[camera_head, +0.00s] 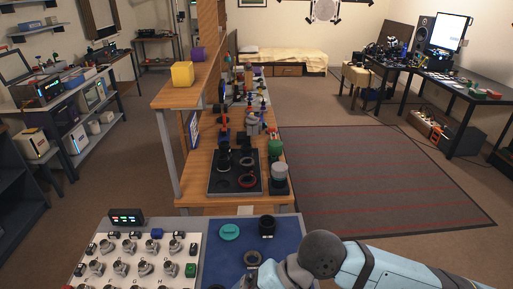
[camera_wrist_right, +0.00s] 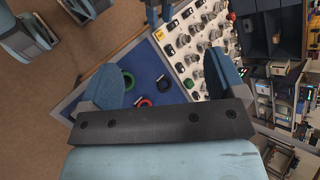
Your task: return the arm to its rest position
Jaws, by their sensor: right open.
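My right arm (camera_head: 370,265) reaches in from the lower right of the head view, over the near edge of the blue mat (camera_head: 290,232); its fingers are hidden there. In the right wrist view my right gripper (camera_wrist_right: 166,82) is open, its two blue fingers wide apart with nothing held between them. Beyond the fingers lie a green ring (camera_wrist_right: 128,80), a dark round part (camera_wrist_right: 163,83) and a red-rimmed ring (camera_wrist_right: 145,102) on the blue mat. My left gripper is in neither view.
A white panel (camera_head: 105,250) with several metal parts stands left of the mat. On the mat are a teal disc (camera_head: 229,232), a black cylinder (camera_head: 267,225) and a dark ring (camera_head: 252,258). Behind is a wooden bench (camera_head: 190,205) with a black tray (camera_head: 215,187). Open floor lies right.

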